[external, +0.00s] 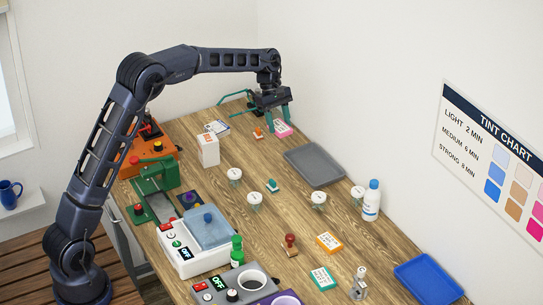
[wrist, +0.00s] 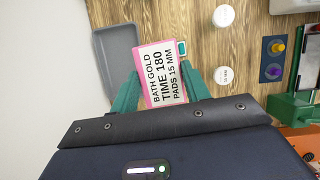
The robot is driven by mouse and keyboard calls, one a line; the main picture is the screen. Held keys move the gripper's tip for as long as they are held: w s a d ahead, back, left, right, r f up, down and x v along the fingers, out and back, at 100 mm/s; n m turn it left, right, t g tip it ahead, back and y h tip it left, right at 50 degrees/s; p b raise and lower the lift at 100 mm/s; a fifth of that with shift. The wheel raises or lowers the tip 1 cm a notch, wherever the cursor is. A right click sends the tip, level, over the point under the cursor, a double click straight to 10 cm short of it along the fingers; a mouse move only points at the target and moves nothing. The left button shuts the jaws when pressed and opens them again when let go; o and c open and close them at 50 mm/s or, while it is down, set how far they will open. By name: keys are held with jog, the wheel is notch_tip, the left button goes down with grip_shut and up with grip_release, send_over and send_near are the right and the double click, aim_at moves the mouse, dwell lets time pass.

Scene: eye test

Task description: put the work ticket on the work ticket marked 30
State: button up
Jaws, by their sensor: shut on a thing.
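My gripper (external: 280,125) has green fingers and is at the far end of the wooden table. It is shut on a pink-edged work ticket (external: 284,131). In the wrist view the ticket (wrist: 163,76) lies between the fingers, its printed face to the camera: BATH GOLD, TIME 180, PADS 15 MM. An orange-edged ticket (external: 328,243) and a teal-edged ticket (external: 323,278) lie at the near part of the table, well away from my gripper. Their print is too small to read, so I cannot tell which ticket is marked 30.
A grey tray (external: 315,167) is close to my gripper. Several lidded jars (external: 254,198), a white bottle (external: 371,203) and a wooden-handled stamp (external: 291,243) stand mid-table. A blue tray (external: 428,281) is at the near right. Machines (external: 198,245) line the left edge.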

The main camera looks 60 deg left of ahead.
jog(key=d, duration=1.5)
jog(key=r+m, duration=0.1)
send_over(325, 279)
jog(key=a, duration=0.2)
jog(key=f, duration=1.9)
jog(key=shift+d+f, duration=0.2)
jog(key=shift+d, duration=0.1)
jog(key=shift+f, duration=0.1)
jog(key=o, duration=1)
